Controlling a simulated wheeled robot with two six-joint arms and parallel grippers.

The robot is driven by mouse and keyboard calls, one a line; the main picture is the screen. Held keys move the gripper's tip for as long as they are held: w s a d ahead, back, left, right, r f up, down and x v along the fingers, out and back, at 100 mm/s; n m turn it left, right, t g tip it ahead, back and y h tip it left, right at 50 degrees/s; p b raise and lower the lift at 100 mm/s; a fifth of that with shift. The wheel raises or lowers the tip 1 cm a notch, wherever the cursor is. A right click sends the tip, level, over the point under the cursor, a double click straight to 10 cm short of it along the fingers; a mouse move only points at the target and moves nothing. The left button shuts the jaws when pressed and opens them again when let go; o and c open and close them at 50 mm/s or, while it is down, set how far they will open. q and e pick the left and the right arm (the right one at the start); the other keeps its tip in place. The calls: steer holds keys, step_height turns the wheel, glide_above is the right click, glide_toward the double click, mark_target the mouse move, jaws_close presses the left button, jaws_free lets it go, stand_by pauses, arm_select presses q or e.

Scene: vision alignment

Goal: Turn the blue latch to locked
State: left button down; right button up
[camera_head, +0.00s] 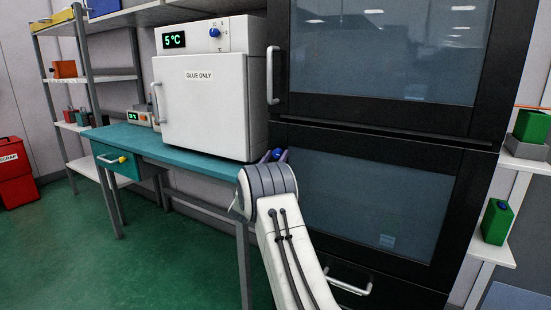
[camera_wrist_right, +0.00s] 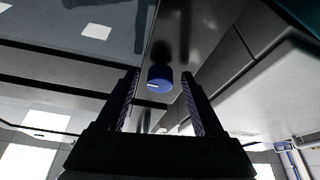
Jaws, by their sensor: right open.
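The blue latch (camera_wrist_right: 159,77) shows in the right wrist view as a round blue knob with a short white mark on a dark surface. It also shows in the head view as a small blue spot (camera_head: 277,153) at the left edge of the black cabinet (camera_head: 390,128). My right gripper (camera_head: 272,157) is there, mostly hidden behind its own wrist. In the wrist view its two open fingers (camera_wrist_right: 160,84) stand on either side of the latch, with visible gaps. I cannot tell how deep the latch sits between them. My left gripper is out of view.
A white oven labelled "GLUE ONLY" (camera_head: 205,105) stands on a teal bench (camera_head: 150,141) left of the gripper. It has its own blue knob (camera_head: 214,32). Cabinet handles (camera_head: 272,75) stick out. Shelves stand at both sides. Green floor (camera_head: 75,235) is open at left.

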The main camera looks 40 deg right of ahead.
jaws_close()
